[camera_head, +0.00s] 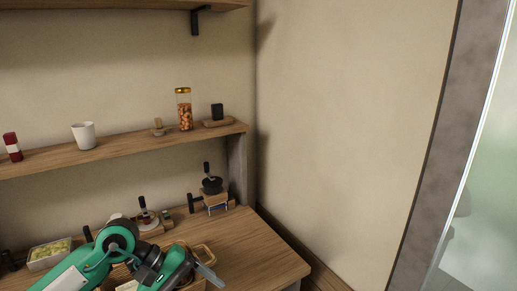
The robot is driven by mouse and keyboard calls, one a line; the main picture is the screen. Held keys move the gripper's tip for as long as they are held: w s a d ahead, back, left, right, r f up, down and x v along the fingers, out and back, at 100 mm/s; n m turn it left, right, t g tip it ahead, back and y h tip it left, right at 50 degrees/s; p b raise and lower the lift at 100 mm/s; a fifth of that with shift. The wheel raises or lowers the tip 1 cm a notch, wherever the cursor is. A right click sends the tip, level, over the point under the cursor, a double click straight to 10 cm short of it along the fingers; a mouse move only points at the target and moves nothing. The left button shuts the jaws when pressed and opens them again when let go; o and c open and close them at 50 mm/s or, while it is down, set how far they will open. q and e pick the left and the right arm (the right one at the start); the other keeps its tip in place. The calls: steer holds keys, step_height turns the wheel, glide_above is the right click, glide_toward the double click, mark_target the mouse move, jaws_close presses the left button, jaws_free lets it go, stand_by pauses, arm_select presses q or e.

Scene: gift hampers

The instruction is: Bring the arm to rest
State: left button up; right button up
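My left arm, green and black, comes in from the lower left over the wooden counter (255,262). Its gripper (207,272) is at the bottom of the view, above the counter near a wooden basket or tray (206,252). Grey finger parts show, but I cannot tell whether they are open or shut. The arm hides part of the basket and of the counter behind it. My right gripper is not in view.
A wall shelf (115,148) above holds a white cup (84,135), a jar with a gold lid (184,110) and a red bottle (12,146). The counter's right part is clear.

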arm_select(q)
steer(key=s+d+r+n+t+h, duration=0.1)
steer(key=d+r+n+t+h, duration=0.55)
steer(key=r+n+h, duration=0.75)
steer(key=w+a+f+n+t+y, duration=0.25)
steer(key=n+t+y, duration=0.25)
steer(key=n, duration=0.5)
steer(key=w+a+f+n+t+y, duration=0.1)
steer(key=a+f+n+t+y, duration=0.3)
steer(key=n, duration=0.6)
steer(key=w+a+f+n+t+y, duration=0.25)
steer(key=n+t+y, duration=0.4)
steer(key=n, duration=0.35)
steer(key=s+a+f+n+g+y, duration=0.35)
steer(key=a+f+n+y, duration=0.35)
steer(key=f+n, duration=0.35)
steer(key=s+a+f+n+g, duration=0.1)
steer(key=s+f+n+g, duration=1.15)
steer(key=s+f, duration=0.75)
step_height(320, 180, down, 30)
steer(key=s+m+g, duration=0.2)
steer(key=g, duration=0.1)
steer(key=s+a+f+g, duration=0.1)
steer(key=s+a+f, duration=0.2)
steer(key=s+f, duration=1.6)
steer(key=shift+a+m, duration=0.2)
steer(key=shift+m, duration=0.1)
